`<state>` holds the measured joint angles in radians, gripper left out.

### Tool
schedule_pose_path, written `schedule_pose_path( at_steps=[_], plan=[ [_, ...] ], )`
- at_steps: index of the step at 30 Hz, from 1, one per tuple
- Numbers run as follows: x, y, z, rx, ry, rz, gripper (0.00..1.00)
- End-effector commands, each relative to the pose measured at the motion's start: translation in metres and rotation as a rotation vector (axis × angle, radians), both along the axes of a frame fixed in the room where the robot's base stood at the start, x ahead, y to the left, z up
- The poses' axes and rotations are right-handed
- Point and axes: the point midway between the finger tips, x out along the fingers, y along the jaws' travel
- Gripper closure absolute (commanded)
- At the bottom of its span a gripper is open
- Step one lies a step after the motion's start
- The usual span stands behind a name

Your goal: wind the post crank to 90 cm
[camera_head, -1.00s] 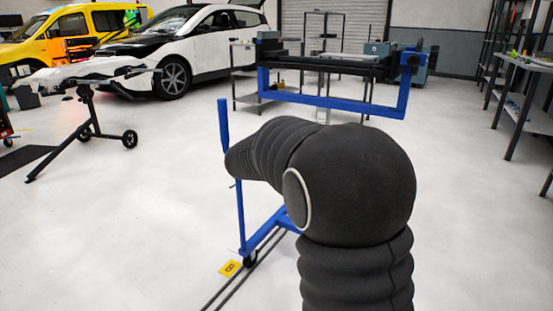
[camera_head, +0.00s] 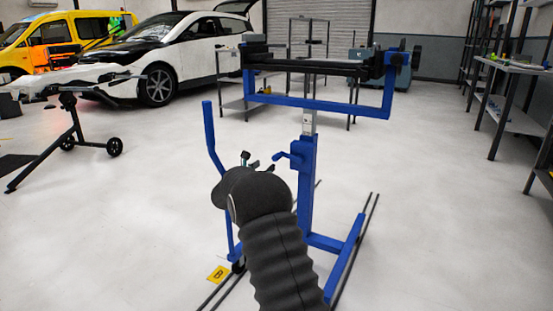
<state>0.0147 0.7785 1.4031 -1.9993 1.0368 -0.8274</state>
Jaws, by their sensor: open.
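The blue stand (camera_head: 344,107) has a wide upper frame carrying a dark roller-like bar. Its upright post (camera_head: 305,190) has a pale inner tube (camera_head: 309,122) showing at the top; any height marks are too small to read. The blue post crank (camera_head: 284,155) sticks out to the left of the post's upper part. My gripper (camera_head: 250,161) is partly hidden behind my dark arm. Its small fingertips show to the left of the crank, apart from it in the picture. They look open, with nothing seen between them.
A blue upright handle (camera_head: 209,125) rises left of my arm. The stand's base sits by dark floor rails (camera_head: 366,220), with a yellow marker (camera_head: 217,274) beside them. A wheeled trestle (camera_head: 75,135), cars and benches stand farther off. Open floor lies left and right.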

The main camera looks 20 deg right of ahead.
Motion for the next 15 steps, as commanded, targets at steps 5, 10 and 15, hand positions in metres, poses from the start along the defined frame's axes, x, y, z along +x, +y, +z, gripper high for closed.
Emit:
schedule_pose_path(
  at_steps=[5, 10, 15],
  plan=[
    [0.021, -0.028, -0.001, 0.001, -0.001, -0.002, 0.46],
    [0.040, -0.053, -0.001, 0.002, -0.001, -0.002, 0.46],
    [0.054, -0.070, 0.000, 0.002, -0.001, -0.001, 0.46]
  ],
)
